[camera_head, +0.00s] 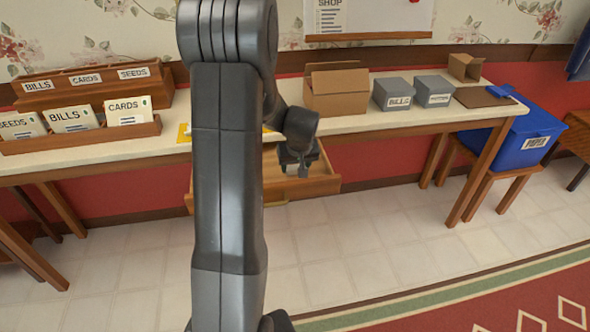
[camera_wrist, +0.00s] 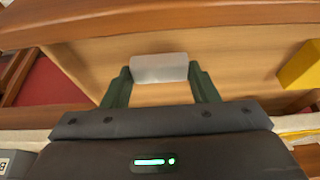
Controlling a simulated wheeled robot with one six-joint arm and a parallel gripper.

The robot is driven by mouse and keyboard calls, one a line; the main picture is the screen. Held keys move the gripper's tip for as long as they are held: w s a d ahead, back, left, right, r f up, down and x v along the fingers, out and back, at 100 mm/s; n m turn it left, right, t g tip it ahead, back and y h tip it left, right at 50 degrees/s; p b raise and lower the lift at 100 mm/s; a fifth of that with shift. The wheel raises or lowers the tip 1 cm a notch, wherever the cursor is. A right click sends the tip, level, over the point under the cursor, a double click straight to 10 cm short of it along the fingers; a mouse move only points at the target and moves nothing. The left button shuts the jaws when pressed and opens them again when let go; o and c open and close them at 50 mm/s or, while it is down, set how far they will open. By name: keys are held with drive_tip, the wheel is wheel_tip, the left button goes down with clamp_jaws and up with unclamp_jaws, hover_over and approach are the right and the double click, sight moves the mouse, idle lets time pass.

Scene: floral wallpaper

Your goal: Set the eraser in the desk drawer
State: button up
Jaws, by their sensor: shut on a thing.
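The desk drawer (camera_head: 318,187) is pulled open below the desk top in the head view. Its pale wooden inside also shows in the wrist view (camera_wrist: 210,50). My gripper (camera_head: 298,168) hangs over the open drawer, pointing down. In the wrist view my gripper (camera_wrist: 160,76) has its dark green fingers shut on a pale grey-white block, the eraser (camera_wrist: 159,67). The eraser is held across between the fingertips, over the drawer floor. I cannot tell whether it touches the floor. In the head view the eraser cannot be made out, and my arm hides part of the drawer.
A yellow block (camera_wrist: 302,66) appears at the right inside the drawer. The desk top (camera_head: 345,124) carries a cardboard box (camera_head: 337,92), grey boxes (camera_head: 392,93) and wooden card racks (camera_head: 90,137). A blue bin (camera_head: 512,140) stands on a stool at the right.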

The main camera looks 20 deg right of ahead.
drive_tip(key=shift+f, duration=0.65)
drive_tip(key=shift+f, duration=0.2)
drive_tip(key=o, duration=0.9)
drive_tip(key=shift+o, duration=0.2)
drive_tip(key=shift+r, duration=0.15)
drive_tip(key=shift+r, duration=0.25)
drive_tip(key=p+v, duration=0.1)
drive_tip(key=v, duration=1)
drive_tip(key=shift+s+r, duration=0.25)
drive_tip(key=shift+s, duration=0.05)
drive_tip(key=shift+a, duration=0.1)
